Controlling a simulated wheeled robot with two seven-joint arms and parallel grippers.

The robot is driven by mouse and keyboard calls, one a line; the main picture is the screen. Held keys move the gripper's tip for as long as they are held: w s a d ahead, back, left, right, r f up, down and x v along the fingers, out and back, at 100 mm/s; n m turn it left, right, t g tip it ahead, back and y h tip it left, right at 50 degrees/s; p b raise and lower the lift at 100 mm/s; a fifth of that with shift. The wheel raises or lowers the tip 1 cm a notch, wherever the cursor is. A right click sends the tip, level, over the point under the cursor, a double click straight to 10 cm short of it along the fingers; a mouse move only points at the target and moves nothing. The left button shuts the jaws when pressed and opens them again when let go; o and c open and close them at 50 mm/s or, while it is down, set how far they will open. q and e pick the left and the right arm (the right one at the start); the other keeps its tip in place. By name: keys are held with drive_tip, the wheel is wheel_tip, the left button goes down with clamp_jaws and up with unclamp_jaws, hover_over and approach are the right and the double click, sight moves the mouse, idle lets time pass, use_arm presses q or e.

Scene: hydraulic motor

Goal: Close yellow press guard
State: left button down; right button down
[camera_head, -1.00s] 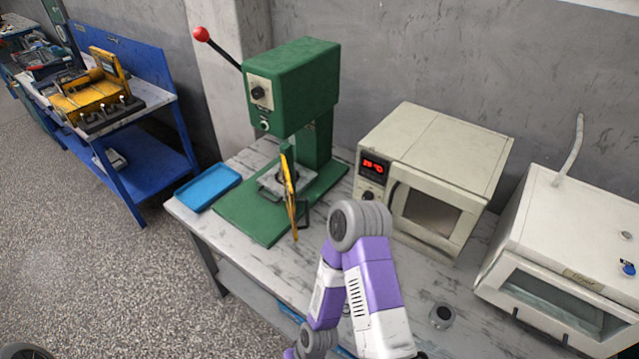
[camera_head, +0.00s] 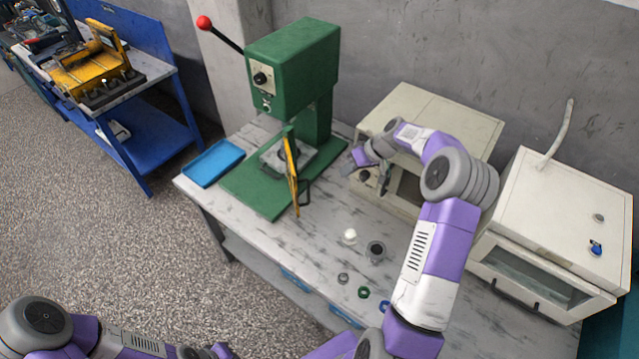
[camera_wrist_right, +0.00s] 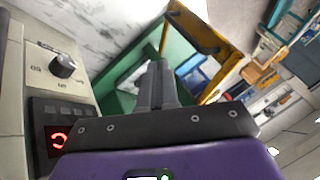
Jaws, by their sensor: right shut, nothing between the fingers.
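The yellow press guard (camera_head: 291,170) stands out from the front of the green press (camera_head: 295,65), nearly edge-on in the head view, with a dark handle on its right side. In the right wrist view the guard (camera_wrist_right: 205,38) is an open yellow frame beyond my fingers. My right gripper (camera_head: 352,163) is to the right of the guard, in front of the oven, with a gap to the guard. Its fingers (camera_wrist_right: 157,75) are together and hold nothing. My left arm lies along the bottom left edge; its gripper is hard to make out there.
The beige oven (camera_head: 450,110) stands close behind my right gripper. A white cabinet (camera_head: 560,220) is farther right. A blue tray (camera_head: 213,163) lies left of the press. Several small parts, including a dark cup (camera_head: 375,251), lie on the front of the table.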

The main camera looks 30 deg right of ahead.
drive_tip(key=w+a+f+p, duration=0.3)
drive_tip(key=w+a+f, duration=0.1)
drive_tip(key=a+f, duration=0.3)
drive_tip(key=shift+w+a, duration=0.25)
drive_tip(key=shift+w, duration=0.1)
idle(0.4)
